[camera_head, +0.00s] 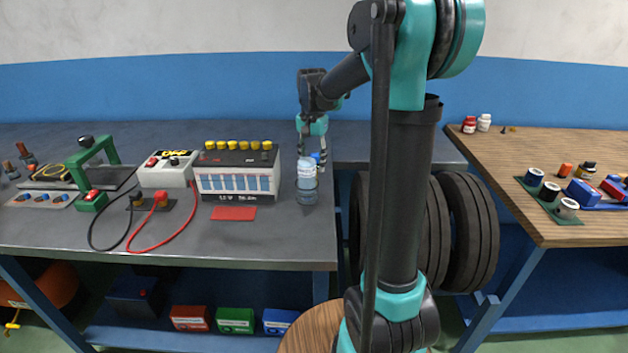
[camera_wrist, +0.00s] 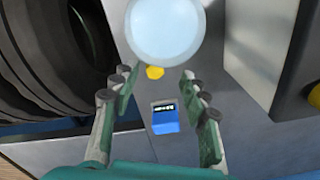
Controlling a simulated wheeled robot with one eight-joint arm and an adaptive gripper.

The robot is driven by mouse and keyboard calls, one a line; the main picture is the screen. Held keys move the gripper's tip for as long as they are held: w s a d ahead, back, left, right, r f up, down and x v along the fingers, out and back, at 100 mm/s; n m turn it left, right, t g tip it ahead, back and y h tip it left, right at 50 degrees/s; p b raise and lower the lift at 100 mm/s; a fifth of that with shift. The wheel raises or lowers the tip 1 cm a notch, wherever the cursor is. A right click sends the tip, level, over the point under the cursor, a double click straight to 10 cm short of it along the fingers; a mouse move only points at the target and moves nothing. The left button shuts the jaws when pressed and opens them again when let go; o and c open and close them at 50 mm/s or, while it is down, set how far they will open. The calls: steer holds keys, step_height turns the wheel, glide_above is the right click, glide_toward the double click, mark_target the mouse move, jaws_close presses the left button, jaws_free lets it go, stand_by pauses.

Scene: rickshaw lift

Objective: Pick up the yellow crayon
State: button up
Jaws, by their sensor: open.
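My gripper (camera_head: 312,150) points down over the right end of the grey bench, just behind a clear bottle (camera_head: 307,180). In the wrist view my gripper (camera_wrist: 157,88) is open, with a finger on each side and nothing held. A small yellow piece (camera_wrist: 154,72), which looks like the end of the yellow crayon, shows between the fingertips. It lies at the edge of the round pale bottle top (camera_wrist: 165,28), which may hide part of it. A small blue box (camera_wrist: 165,118) lies between the fingers, nearer the palm. I cannot make out the crayon in the head view.
A battery (camera_head: 238,172) with yellow caps stands left of the bottle, with a red piece (camera_head: 233,213) before it. A charger (camera_head: 167,170) with cables stands further left. Tyres (camera_head: 465,230) stand right of the bench. A wooden table (camera_head: 560,148) is at the right.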

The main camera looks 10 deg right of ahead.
steer(key=shift+s+d+f, duration=0.1)
steer(key=shift+d+f, duration=0.05)
steer(key=shift+f, duration=1.55)
steer(key=shift+s+d+f, duration=0.1)
steer(key=shift+f, duration=1.55)
jaws_close()
